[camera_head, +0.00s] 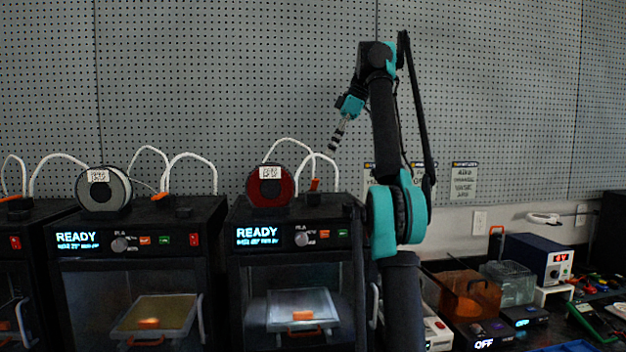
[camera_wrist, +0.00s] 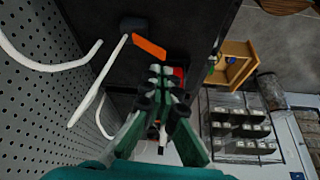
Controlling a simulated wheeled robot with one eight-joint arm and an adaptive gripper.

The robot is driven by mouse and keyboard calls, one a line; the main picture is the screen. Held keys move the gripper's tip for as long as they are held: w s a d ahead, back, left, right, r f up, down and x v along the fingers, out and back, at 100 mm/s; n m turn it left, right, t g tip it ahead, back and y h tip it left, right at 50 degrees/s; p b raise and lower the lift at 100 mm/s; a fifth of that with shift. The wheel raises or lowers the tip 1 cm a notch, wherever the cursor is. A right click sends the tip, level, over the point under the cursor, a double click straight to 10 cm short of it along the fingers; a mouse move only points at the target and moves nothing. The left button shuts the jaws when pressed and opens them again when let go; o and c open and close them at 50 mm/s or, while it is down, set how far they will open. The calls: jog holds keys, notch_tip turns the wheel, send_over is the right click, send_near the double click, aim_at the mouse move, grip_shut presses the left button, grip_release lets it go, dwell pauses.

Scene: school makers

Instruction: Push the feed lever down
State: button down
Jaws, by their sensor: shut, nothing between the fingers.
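The orange feed lever (camera_head: 315,184) sticks up from the top of the right-hand printer (camera_head: 240,215), beside a white tube. In the wrist view an orange lever (camera_wrist: 150,47) shows just beyond the fingertips, next to the white tube and a dark block. My gripper (camera_head: 333,148) is shut and empty, pointing down. In the head view it hangs above and slightly right of the lever, apart from it. In the wrist view my gripper (camera_wrist: 162,70) covers part of the printer top.
A red spool (camera_head: 269,186) stands left of the lever. White tubes (camera_head: 330,166) arch up behind it, near my gripper. A second printer (camera_head: 140,215) with a grey spool (camera_head: 103,188) stands left. A grey pegboard wall (camera_head: 230,80) is behind. The space above the printers is mostly free.

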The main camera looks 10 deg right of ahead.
aim_at(316, 180)
jog(key=shift+w+a, duration=0.1)
jog(key=shift+w, duration=0.1)
dwell(0.4)
jog(key=shift+x, duration=3.4)
jog(key=shift+s, duration=0.15)
jog(key=shift+f, duration=1.65)
jog(key=shift+s+d+r, duration=0.1)
jog(key=shift+d+r, duration=0.15)
jog(key=shift+d, duration=0.55)
jog(key=shift+s+d+r, duration=0.15)
jog(key=shift+d+r, duration=0.15)
jog(key=shift+d, duration=0.55)
